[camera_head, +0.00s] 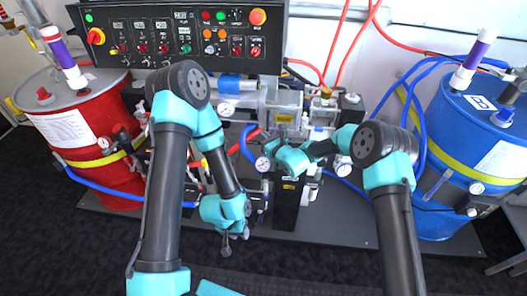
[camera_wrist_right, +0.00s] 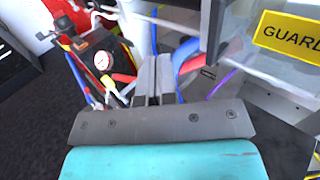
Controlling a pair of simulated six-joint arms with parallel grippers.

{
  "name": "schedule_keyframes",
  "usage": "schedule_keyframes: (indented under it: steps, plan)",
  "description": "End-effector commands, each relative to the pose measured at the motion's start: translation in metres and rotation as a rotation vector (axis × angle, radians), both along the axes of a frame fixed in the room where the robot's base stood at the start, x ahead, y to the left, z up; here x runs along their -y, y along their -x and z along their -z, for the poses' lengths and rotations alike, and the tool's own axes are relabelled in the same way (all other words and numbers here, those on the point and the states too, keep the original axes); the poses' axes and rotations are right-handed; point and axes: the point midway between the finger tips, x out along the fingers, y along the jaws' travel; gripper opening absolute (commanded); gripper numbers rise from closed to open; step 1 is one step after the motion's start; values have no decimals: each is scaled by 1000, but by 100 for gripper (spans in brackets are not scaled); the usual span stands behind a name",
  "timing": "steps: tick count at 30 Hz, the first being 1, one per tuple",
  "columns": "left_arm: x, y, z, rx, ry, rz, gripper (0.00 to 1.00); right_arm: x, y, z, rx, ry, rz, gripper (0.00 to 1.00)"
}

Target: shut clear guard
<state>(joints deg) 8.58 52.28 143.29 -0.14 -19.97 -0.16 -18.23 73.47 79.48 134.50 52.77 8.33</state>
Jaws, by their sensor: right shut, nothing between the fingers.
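The clear guard (camera_head: 286,101) is a see-through box-like cover at the middle of the machine, below the control panel. Its yellow label reads "GUARD" in the right wrist view, where a clear panel (camera_wrist_right: 285,72) fills the upper right. I cannot tell for certain how far open it stands. My right gripper (camera_head: 277,147) is just below and in front of the guard in the head view. Its fingers (camera_wrist_right: 153,78) are shut and empty, left of the panel and apart from it. My left gripper (camera_head: 228,240) hangs low, left of the middle; its finger opening is unclear.
A black control panel (camera_head: 185,40) stands at the back. A red drum (camera_head: 85,125) is at the left and a blue drum (camera_head: 470,130) at the right. Blue and red hoses and a gauge (camera_wrist_right: 102,60) crowd the space near my right gripper.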

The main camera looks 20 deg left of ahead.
Motion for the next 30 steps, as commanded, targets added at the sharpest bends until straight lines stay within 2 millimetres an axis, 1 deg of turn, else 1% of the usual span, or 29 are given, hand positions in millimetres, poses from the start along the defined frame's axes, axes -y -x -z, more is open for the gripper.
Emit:
schedule_keyframes:
  steps: [1,9,15,21,30]
  plan:
    - [0,0,0,0,0,-1,36,2,8,0,-3,1,-1,0]
    - [0,0,0,0,0,0,36,10,47,-1,-2,0,-1,0]
    - [0,0,0,0,0,0,36,15,73,0,-1,0,-1,0]
    - [0,0,0,0,0,0,36,17,83,-1,1,1,1,0]
    - [0,0,0,0,0,0,36,17,83,0,1,1,1,0]
